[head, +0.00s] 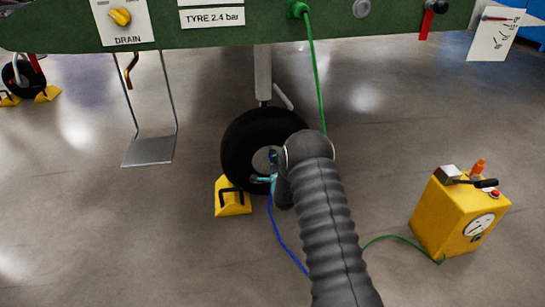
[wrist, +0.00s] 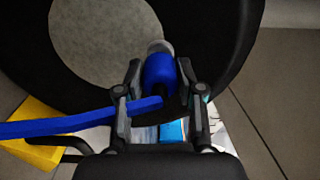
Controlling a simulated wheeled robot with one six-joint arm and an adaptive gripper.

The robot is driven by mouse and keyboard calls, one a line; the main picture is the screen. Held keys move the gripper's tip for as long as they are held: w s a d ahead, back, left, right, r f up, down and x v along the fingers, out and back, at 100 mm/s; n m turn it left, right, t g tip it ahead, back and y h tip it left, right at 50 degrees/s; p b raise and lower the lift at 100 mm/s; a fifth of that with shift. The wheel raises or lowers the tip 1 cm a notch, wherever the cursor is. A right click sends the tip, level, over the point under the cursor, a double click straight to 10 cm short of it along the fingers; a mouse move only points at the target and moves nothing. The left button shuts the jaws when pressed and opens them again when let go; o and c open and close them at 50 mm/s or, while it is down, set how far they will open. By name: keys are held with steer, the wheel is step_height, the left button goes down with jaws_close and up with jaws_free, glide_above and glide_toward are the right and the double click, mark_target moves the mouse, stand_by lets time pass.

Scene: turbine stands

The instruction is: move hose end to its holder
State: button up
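The blue hose end (wrist: 160,76) with a grey tip sits between the two fingers of my gripper (wrist: 160,72) in the wrist view. The fingers appear to press on both its sides. Its tip points at the wheel, and I cannot tell whether it touches. In the head view my gripper (head: 268,168) is in front of the black wheel (head: 240,140), partly hidden by my arm. The blue hose (head: 283,232) hangs from there and runs down behind my arm; it leaves to the left in the wrist view (wrist: 70,124). I cannot pick out the holder.
A yellow chock (head: 232,203) lies against the wheel. A yellow cart (head: 455,215) stands at right, with a green hose (head: 317,85) hanging nearby from the green panel (head: 270,30). A metal step (head: 148,152) hangs at left. The floor between is clear.

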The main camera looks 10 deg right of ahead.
jaws_close()
steer(key=shift+s, duration=0.65)
steer(key=shift+s, duration=1.45)
